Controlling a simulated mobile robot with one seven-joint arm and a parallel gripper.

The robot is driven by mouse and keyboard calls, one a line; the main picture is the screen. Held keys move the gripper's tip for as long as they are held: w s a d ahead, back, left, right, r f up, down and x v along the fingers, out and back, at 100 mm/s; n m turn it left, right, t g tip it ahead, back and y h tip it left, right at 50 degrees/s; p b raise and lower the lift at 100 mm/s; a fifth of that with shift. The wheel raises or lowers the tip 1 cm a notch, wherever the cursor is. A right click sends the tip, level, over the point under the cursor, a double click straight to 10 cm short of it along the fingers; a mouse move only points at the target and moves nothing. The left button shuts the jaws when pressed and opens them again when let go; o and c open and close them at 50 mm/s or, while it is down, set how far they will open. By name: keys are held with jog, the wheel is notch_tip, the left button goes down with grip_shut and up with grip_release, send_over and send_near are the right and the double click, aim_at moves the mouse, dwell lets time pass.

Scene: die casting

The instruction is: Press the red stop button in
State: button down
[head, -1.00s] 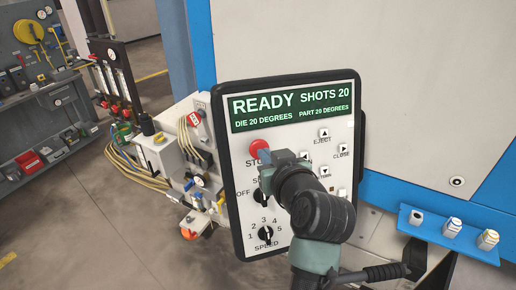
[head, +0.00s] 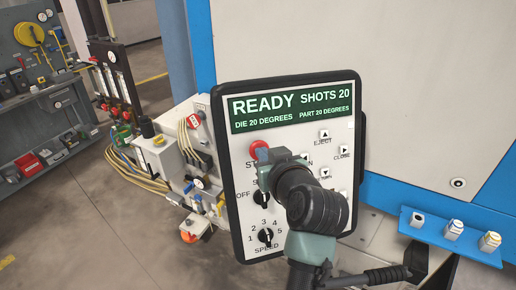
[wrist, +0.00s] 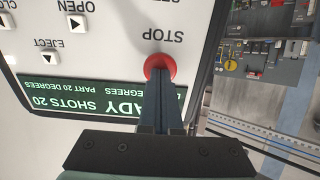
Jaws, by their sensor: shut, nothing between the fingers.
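The red stop button (head: 259,149) is a round mushroom cap on the white control panel (head: 241,225), below the green display and above the word STOP. My gripper (head: 266,153) is in front of the panel, its tip overlapping the button's lower right part in the head view. In the wrist view, the shut fingers (wrist: 162,82) point straight at the red button (wrist: 160,66), and their tips cover its lower middle. I cannot tell whether the tips touch the cap or whether it is pushed in. The display (head: 292,105) reads READY, SHOTS 20.
Below the button are a switch knob (head: 262,198) and a speed dial (head: 265,235). Arrow buttons (head: 325,134) are to the right, some hidden by my arm. Hoses and valves (head: 150,160) are left of the panel. A blue shelf (head: 450,236) is at the lower right.

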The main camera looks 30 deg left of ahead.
jog(key=p+v, duration=0.2)
jog(key=v, duration=0.6)
jog(key=shift+p, duration=0.4)
dwell(0.6)
jog(key=d+r+m+t+h+b, duration=0.25)
jog(key=d+r+t, duration=0.25)
jog(key=r, duration=0.4)
jog(key=d+r+m+t+h+b, duration=0.25)
jog(key=d+r+t, duration=0.25)
jog(key=r, duration=0.5)
jog(key=s+d+r+m+t+h+b, duration=0.1)
jog(key=s+d+r+t+h, duration=0.1)
jog(key=s+r, duration=0.4)
jog(key=s+d+r+m+t+h+b, duration=0.1)
jog(key=s+d+r+m+t+h, duration=0.1)
jog(key=s+r+t, duration=0.3)
jog(key=shift+s+d+r+m+h, duration=0.3)
jog(key=shift+s+d+r, duration=0.1)
jog(key=shift+d+r, duration=0.35)
jog(key=shift+f, duration=0.15)
